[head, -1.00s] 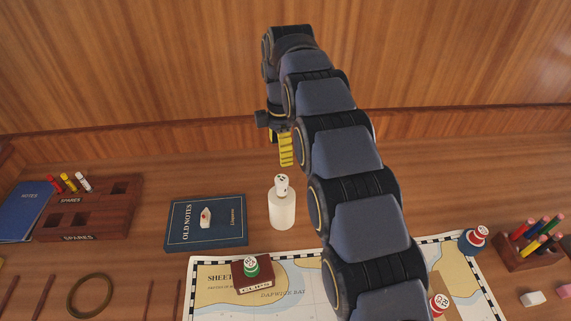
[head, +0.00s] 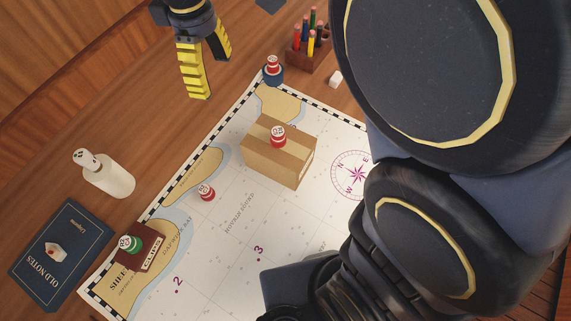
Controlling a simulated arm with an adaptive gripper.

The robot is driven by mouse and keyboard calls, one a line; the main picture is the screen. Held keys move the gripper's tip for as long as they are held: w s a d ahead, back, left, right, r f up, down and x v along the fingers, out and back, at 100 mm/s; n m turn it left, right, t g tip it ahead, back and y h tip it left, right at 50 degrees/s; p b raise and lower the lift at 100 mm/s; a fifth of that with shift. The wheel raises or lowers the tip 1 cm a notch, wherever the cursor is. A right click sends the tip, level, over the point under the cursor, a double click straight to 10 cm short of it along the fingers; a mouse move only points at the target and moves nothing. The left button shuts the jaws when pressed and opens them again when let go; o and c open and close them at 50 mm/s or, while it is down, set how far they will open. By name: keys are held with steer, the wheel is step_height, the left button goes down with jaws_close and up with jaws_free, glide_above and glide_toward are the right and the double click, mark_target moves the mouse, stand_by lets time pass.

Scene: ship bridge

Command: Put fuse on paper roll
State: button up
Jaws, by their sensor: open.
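A white upright cylinder, which looks like the paper roll (head: 110,181), stands on the desk at the left. A small white cylindrical piece with dark marks (head: 86,159) rests on its top; it may be the fuse, but I cannot tell for certain. My gripper (head: 213,76) is at the upper left of the view, above the desk, with its yellow fingers apart and nothing between them. It is clear of the roll, up and to the right of it.
A dark blue book (head: 60,254) bears a small white piece. A map (head: 220,250) holds a cardboard box (head: 272,160) topped by a red numbered piece, another red piece (head: 206,192) and a green piece on a brown block. A pencil holder (head: 306,58) stands at the back.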

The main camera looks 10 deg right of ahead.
steer(key=s+d+f+m, duration=0.1)
steer(key=s+d+m, duration=0.5)
steer(key=s, duration=0.3)
steer(key=s+d+f+m, duration=0.2)
steer(key=s+d+m, duration=0.4)
steer(key=s, duration=0.3)
steer(key=shift+s+f+m+g, duration=0.15)
steer(key=shift+s+m+g, duration=0.15)
steer(key=shift+m+g, duration=0.1)
